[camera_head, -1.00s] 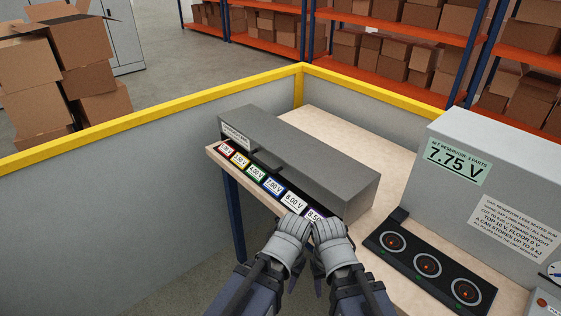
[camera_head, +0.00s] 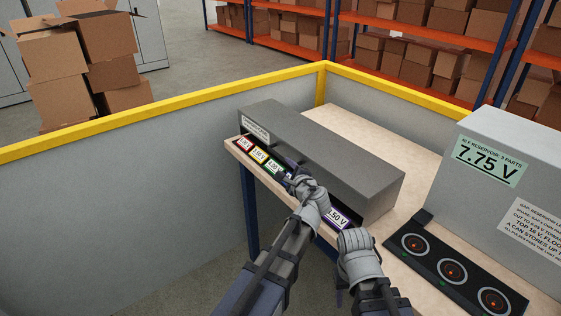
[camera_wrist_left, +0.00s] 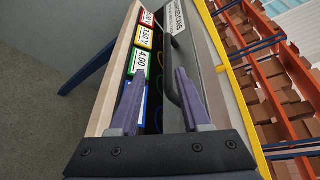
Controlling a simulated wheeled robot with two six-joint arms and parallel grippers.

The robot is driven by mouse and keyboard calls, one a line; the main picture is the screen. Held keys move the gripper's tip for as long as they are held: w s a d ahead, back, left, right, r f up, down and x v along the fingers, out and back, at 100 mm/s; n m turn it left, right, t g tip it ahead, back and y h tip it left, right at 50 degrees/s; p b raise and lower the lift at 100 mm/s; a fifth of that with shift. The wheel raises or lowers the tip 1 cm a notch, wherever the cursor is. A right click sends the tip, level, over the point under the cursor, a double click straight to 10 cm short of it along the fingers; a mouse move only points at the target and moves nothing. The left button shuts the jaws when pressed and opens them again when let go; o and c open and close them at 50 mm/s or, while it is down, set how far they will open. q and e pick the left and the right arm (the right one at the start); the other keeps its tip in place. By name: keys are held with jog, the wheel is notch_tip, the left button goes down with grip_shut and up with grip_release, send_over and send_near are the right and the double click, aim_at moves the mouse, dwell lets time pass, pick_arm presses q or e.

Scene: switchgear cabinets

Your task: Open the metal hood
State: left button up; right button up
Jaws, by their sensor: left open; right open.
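The metal hood (camera_head: 335,155) is a long grey box cover on the bench, down over a row of coloured voltage labels. Its dark bar handle (camera_wrist_left: 169,75) shows along its front in the left wrist view. My left gripper (camera_head: 287,176) is at the hood's front edge, open. In the left wrist view its two fingers (camera_wrist_left: 160,103) point along the front, with the near end of the handle between them, closer to the right finger. Contact cannot be told. My right gripper (camera_head: 341,296) is open and empty, low in front of the bench edge, its fingers mostly hidden by its wrist.
Labels such as 4.00 V (camera_wrist_left: 139,66) line the bench front. To the right are a black panel with three round dials (camera_head: 452,271) and a grey reservoir box (camera_head: 520,170) marked 7.75 V. A yellow-topped wall (camera_head: 170,115) runs behind. Bare bench (camera_head: 350,118) lies behind the hood.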

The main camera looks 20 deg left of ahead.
aim_at(282, 159)
pick_arm(q)
jog(key=shift+w+r+m+t, duration=0.3)
jog(key=shift+w+r+m, duration=0.1)
jog(key=shift+m, duration=0.1)
jog(key=shift+b+x, duration=0.85)
jog(key=shift+x, duration=3.05)
jog(key=shift+c, duration=0.2)
grip_shut()
